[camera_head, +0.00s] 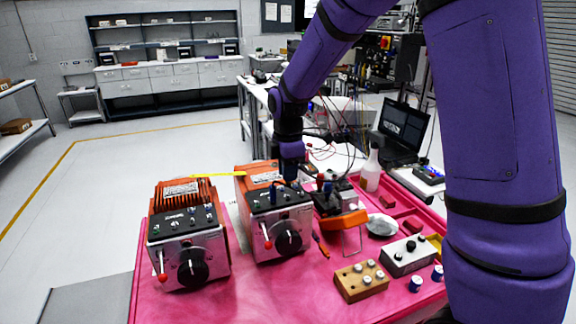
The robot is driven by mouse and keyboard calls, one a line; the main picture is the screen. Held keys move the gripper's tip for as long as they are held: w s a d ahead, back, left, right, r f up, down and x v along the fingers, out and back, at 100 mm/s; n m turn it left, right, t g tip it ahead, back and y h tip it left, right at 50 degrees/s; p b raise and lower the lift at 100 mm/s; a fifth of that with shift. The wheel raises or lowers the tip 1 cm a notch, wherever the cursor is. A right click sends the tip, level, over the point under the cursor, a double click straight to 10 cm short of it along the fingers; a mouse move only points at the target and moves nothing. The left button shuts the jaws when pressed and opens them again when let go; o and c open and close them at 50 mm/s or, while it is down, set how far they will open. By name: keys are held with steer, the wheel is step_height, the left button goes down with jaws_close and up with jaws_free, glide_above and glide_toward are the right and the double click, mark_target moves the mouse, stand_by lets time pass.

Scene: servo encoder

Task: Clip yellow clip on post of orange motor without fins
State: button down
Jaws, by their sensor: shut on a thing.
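The orange motor without fins (260,177) stands on the pink mat, with a dark top panel of posts (278,194), a silver front, a black knob and a red-tipped lever. The orange motor with fins (183,193) stands to its left. My gripper (291,174) points down at the back right of the finless motor's top, close to its posts. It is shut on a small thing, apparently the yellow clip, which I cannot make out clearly. I cannot tell whether it touches a post. A thin yellow strip (218,175) shows between the motors; I cannot tell what it is.
An orange-and-black device (345,220) on a wire stand is close right of the finless motor. A wooden block with knobs (361,281), a grey knob box (408,255), a round dish (382,226) and a white bottle (371,170) are further right. The mat's front left (250,295) is clear.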

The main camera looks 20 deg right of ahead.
steer(key=shift+f, duration=1.85)
steer(key=shift+f, duration=0.25)
stand_by(0.7)
steer(key=c, duration=1)
jaws_free()
steer(key=shift+r, duration=3.55)
